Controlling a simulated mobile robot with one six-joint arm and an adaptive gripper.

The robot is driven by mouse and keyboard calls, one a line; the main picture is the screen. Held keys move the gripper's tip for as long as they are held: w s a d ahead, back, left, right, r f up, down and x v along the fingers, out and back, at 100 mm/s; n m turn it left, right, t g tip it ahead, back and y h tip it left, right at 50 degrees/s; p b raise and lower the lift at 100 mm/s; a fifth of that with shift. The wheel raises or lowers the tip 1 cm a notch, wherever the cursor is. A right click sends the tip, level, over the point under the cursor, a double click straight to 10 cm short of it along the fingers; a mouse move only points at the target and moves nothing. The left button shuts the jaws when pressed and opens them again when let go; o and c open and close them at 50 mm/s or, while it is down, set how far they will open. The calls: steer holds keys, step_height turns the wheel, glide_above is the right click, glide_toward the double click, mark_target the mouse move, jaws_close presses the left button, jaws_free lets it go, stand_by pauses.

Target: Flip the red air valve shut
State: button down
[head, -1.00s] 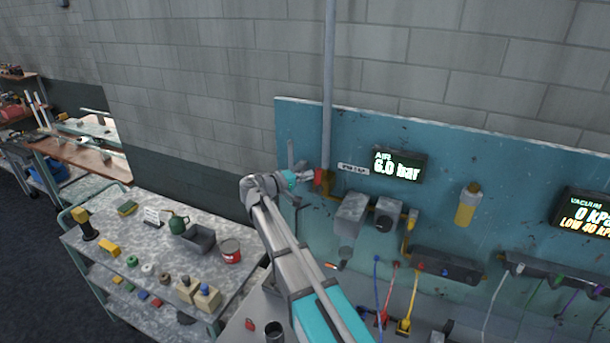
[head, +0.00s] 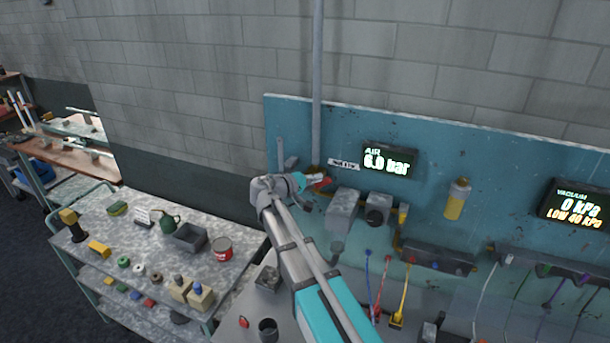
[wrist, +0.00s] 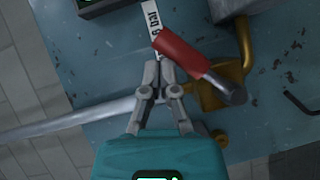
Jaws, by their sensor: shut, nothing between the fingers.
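The red valve handle (wrist: 190,55) lies slantwise across the wrist view, with a bare metal end at lower right. It passes in front of the brass valve body (wrist: 222,88) on the teal panel. In the head view the red handle (head: 322,184) shows small at the foot of the grey vertical pipe, partly hidden by my arm. My gripper (wrist: 158,68) is shut and empty, its fingertips close beside the handle's left side. Whether they touch it, I cannot tell. My gripper also shows in the head view (head: 311,181). The air display (head: 389,160) seems to read 6.0 bar.
A white label (head: 344,164) sits right of the valve. Grey regulator boxes (head: 343,207) stick out from the panel at lower right. A cart (head: 110,248) with small items stands at left.

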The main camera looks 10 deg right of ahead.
mark_target(327, 180)
steer(key=shift+s+d+f, duration=0.35)
steer(key=shift+s+d, duration=0.05)
steer(key=shift+d, duration=0.1)
steer(key=shift+s+d+f+m+y, duration=0.1)
steer(key=shift+d+m+y, duration=0.15)
steer(key=shift+m, duration=0.25)
steer(key=shift+s+d+f+y, duration=0.1)
steer(key=shift+f+y, duration=0.15)
steer(key=shift+f, duration=0.1)
steer(key=shift+s+d+f+b, duration=0.15)
steer(key=shift+d+f+b, duration=0.15)
steer(key=shift+f+b, duration=0.35)
steer(key=shift+s+d+f+b, duration=0.15)
steer(key=shift+d+f+b, duration=0.1)
steer(key=shift+f+b, duration=0.35)
steer(key=shift+r, duration=0.1)
steer(key=shift+r, duration=0.15)
steer(key=r+p, duration=0.2)
steer(key=p, duration=0.1)
steer(key=r+p, duration=0.1)
steer(key=r, duration=0.1)
steer(key=shift+s+a+r, duration=0.1)
steer(key=shift+s+a, duration=0.05)
steer(key=shift+s, duration=0.2)
steer(key=s+a+r+p, duration=0.4)
steer(key=s+r+p, duration=0.1)
steer(key=s, duration=0.2)
steer(key=shift+a, duration=0.2)
